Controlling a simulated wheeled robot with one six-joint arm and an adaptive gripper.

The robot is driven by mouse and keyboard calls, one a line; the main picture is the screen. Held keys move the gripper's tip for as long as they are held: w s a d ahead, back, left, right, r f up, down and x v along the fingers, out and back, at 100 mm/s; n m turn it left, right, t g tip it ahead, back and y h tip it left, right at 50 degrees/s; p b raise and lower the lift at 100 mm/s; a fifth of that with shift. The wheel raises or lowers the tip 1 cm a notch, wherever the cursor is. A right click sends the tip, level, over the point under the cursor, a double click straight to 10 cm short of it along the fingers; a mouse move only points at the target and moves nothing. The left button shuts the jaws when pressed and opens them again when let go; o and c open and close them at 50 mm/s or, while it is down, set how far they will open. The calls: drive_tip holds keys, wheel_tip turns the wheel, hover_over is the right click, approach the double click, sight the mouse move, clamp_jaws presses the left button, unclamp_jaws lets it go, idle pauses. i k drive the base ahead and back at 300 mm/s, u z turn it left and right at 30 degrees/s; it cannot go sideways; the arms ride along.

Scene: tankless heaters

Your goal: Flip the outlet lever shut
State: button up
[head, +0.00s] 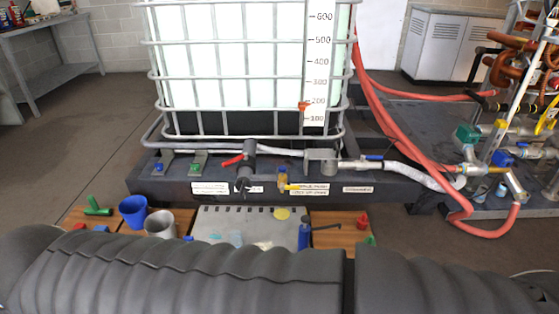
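A white liquid tank (230,65) in a metal cage stands on a dark base. At its bottom front is a dark outlet valve (248,165) with a red lever (232,160) pointing left, roughly level. To its right a small brass valve (283,178) has a yellow lever (292,187). Farther right, a blue lever (372,157) lies along a pipe that leads into a pale hose (410,175). The labels on the base are too small to read, so I cannot tell for sure which lever is named the outlet. My gripper is not in view.
In front of the base lie a blue cup (133,211), a grey cup (160,223), a grey panel (215,216) and a blue bottle (304,234). Red hoses (395,130) run right to pipework with several valves. A workbench (45,30) stands at the left; floor between is clear.

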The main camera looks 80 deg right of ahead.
sight(233, 161)
drive_tip(key=z, duration=0.3)
drive_tip(key=k, duration=0.7)
drive_tip(key=z, duration=1)
drive_tip(key=i, duration=0.9)
drive_tip(key=z, duration=0.8)
drive_tip(key=k, duration=1.3)
drive_tip(key=u, duration=0.8)
drive_tip(key=i, duration=1.55)
drive_tip(key=z, duration=0.8)
drive_tip(key=i, duration=0.7)
drive_tip(key=z, duration=0.5)
